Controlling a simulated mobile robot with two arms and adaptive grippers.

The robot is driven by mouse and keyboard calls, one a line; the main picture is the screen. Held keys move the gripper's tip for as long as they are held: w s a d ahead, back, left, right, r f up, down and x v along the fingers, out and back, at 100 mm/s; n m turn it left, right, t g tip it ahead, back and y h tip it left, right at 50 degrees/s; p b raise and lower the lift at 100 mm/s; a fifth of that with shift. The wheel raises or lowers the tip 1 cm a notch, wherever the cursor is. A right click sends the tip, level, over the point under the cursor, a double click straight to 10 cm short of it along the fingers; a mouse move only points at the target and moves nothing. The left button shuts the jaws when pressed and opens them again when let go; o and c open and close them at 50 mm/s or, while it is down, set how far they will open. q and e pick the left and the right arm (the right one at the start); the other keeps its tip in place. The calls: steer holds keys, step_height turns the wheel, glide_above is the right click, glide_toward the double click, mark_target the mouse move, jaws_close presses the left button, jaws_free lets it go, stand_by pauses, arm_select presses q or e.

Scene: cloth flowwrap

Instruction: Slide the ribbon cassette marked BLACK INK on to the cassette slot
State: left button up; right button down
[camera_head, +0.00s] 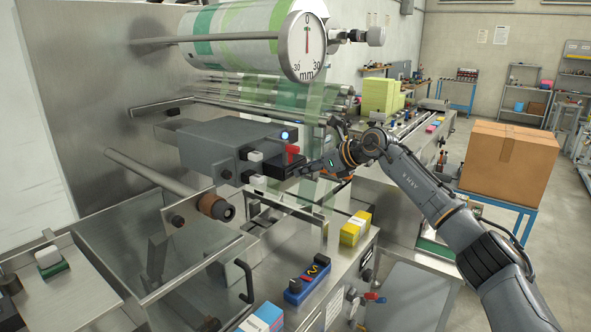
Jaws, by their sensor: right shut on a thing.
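A black block-shaped cassette (282,167) is at the front right end of the grey print unit (205,150), below a red knob (293,149). No lettering on it can be read. My right gripper (305,170) reaches in from the right and is shut on the cassette's right end. The cassette's left end meets or overlaps the print unit in this view; the slot itself is hidden, and I cannot tell how far in the cassette is. My left gripper is not in view.
Green-striped film (318,105) runs down from the roll behind my right gripper. A roller with a brown end (215,207) juts out at the left.

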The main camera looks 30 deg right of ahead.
steer(key=shift+w+r, duration=0.1)
stand_by(0.3)
steer(key=c, duration=1.1)
jaws_free()
steer(key=shift+a, duration=0.1)
